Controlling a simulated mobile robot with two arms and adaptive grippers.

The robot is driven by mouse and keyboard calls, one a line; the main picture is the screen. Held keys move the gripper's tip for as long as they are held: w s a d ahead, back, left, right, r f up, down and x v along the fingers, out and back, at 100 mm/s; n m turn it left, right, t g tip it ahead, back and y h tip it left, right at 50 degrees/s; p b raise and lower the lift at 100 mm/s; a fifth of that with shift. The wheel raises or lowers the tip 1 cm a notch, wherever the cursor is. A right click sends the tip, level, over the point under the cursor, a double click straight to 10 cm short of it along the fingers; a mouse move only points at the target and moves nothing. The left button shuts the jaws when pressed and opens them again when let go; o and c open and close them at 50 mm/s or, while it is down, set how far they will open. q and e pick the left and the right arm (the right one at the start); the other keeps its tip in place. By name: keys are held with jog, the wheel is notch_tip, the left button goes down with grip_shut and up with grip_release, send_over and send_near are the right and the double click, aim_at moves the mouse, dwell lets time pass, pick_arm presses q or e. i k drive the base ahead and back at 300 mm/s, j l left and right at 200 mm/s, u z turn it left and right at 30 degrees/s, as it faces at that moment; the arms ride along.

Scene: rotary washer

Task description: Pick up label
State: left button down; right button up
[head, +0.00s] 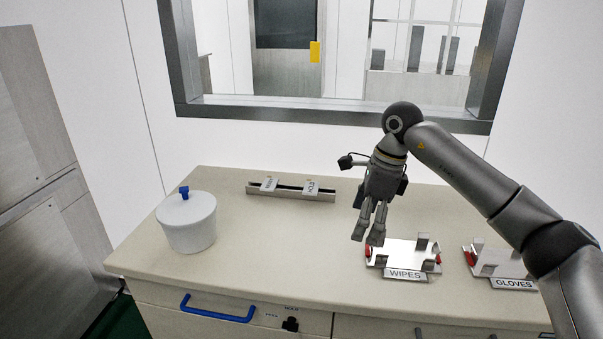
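Two small grey label tags stand in a long metal rack (290,193) at the back of the counter: a left tag (269,184) and a right tag (311,187). Their lettering is too small to read. A WIPES label (405,274) is on the front of a metal holder, and a GLOVES label (514,284) is on a second holder to its right. My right gripper (367,239) points down above the back left of the WIPES holder. Its fingers are apart with nothing visible between them. It is to the right of the rack. My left gripper is not in view.
A white lidded tub (187,222) with a blue knob stands at the left of the counter (290,245). The middle of the counter is clear. A drawer with a blue handle (217,314) is below. A framed window (330,113) is behind.

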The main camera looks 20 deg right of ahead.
aim_at(310, 187)
jog(key=i, duration=1.1)
